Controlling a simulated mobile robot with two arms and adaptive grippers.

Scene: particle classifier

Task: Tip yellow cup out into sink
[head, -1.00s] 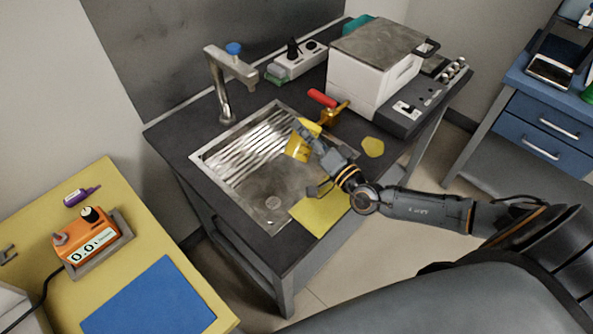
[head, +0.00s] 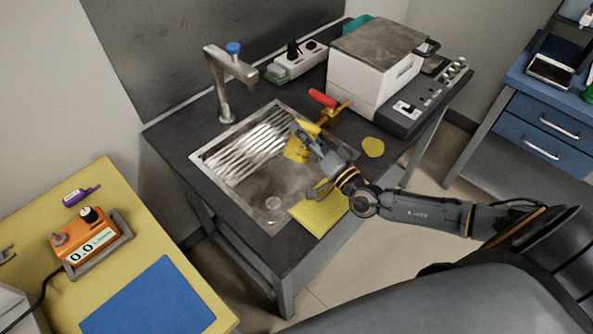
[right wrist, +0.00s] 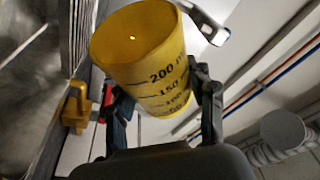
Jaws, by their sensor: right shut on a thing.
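My right gripper (head: 306,142) is shut on the yellow cup (head: 296,150) and holds it over the right part of the steel sink (head: 240,195). The fingers hide part of the cup in the head view. My left gripper is not in view.
The tap (head: 222,80) rises behind the sink. A red-handled yellow tool (head: 323,98), a white machine (head: 370,75) and a yellow round piece (head: 373,147) are right of it. A yellow sheet (head: 322,211) lies at its front right edge. The basin's left and front are clear.

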